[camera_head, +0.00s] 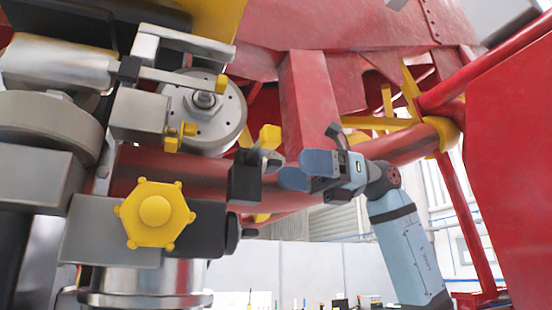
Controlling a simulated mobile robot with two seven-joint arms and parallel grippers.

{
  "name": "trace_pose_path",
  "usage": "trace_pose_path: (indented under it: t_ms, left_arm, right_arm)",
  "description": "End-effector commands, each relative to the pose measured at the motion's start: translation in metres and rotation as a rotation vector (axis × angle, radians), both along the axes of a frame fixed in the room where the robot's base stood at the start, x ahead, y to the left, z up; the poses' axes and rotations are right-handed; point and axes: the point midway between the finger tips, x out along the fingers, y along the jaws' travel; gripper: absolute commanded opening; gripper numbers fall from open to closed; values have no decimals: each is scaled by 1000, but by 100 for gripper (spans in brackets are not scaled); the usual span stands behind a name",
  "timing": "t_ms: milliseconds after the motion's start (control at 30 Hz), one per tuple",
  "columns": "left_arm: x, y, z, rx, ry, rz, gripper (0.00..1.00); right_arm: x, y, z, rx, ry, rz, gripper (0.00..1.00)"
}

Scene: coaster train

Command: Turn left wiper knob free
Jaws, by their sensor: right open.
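Several yellow knobs show on the grey metal wheel assembly at left. The largest is a lobed yellow knob (154,213), facing me. A smaller yellow knob (270,137) stands on a silver stem by a black block (244,184). I cannot tell which one is the left wiper knob. My right gripper (306,170) has blue fingers, open and empty, pointing left. Its fingertips are just right of the stemmed knob and black block; contact cannot be judged. My left gripper is not in view.
A red tube (390,150) runs behind my right gripper, and a red post (310,95) stands above it. A large red panel (510,170) fills the right side. Open room shows below my gripper, with a pale wall far behind.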

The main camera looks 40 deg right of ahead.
Motion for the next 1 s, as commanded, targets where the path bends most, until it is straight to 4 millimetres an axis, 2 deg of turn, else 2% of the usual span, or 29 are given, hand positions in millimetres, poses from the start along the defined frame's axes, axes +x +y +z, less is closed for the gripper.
trace_pose_path:
  t_ms: [100, 233, 400, 633, 667, 800, 867, 1000]
  left_arm:
    - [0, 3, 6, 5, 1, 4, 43]
    - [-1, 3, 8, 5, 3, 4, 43]
    - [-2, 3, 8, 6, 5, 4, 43]
    - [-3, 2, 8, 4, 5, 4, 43]
    - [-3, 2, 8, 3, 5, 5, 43]
    - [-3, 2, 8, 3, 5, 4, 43]
    - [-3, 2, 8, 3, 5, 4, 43]
    - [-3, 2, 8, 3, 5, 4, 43]
  right_arm:
    - [4, 20, 2, -1, 0, 2, 72]
    - [8, 34, 1, 0, -1, 1, 72]
    - [9, 41, 0, 1, 0, 1, 72]
    - [10, 41, 0, 1, 0, 0, 72]
    - [10, 41, 0, 1, 0, 0, 68]
    - [10, 41, 0, 1, 0, 0, 36]
    - [10, 41, 0, 1, 0, 0, 23]
    - [10, 41, 0, 1, -2, 0, 23]
